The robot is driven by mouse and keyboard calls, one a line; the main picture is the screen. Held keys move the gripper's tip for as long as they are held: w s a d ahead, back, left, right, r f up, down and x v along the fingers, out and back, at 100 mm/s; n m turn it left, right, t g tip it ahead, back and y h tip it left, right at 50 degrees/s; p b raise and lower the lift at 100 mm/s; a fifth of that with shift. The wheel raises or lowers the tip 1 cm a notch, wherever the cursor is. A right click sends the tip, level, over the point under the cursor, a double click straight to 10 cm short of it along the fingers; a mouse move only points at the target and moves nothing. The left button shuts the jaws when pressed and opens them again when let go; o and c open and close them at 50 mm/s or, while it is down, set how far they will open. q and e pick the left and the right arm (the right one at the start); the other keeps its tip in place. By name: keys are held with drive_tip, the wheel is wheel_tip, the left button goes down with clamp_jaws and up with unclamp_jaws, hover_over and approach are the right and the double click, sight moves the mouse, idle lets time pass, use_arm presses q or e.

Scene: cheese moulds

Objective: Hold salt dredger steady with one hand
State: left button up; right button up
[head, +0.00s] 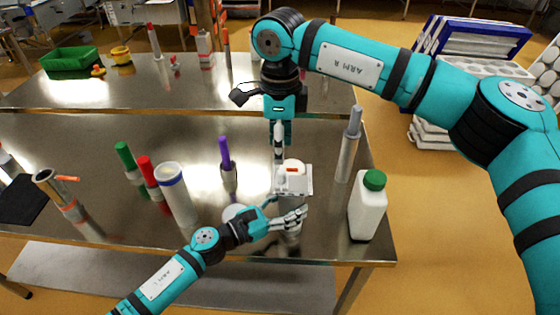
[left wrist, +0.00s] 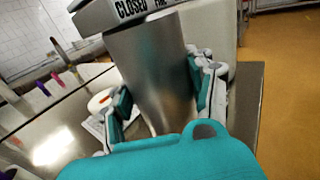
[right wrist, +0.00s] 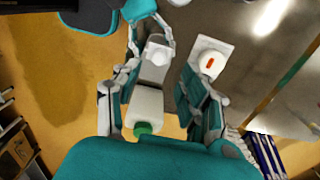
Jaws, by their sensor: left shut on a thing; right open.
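The salt dredger (left wrist: 152,70) is a metal cylinder with a grey top marked CLOSED in the left wrist view. My left gripper (left wrist: 158,95) is shut on its sides, one finger on each side. In the head view the dredger (head: 291,228) stands near the table's front edge, partly hidden by my left gripper (head: 290,218). In the right wrist view the dredger (right wrist: 153,72) shows between the open fingers of my right gripper (right wrist: 165,105). In the head view my right gripper (head: 279,150) points down, behind the dredger, and holds nothing visible.
A white square piece with a round top and red mark (head: 293,181) is just behind the dredger. A white bottle with green cap (head: 367,208) stands to the right, near the table corner. A blue-rimmed white cylinder (head: 176,195) and several coloured-topped tools stand to the left.

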drive_tip(key=shift+r, duration=2.2)
use_arm(q)
drive_tip(key=o, duration=1.5)
drive_tip(key=shift+a, duration=0.1)
drive_tip(key=v, duration=1.2)
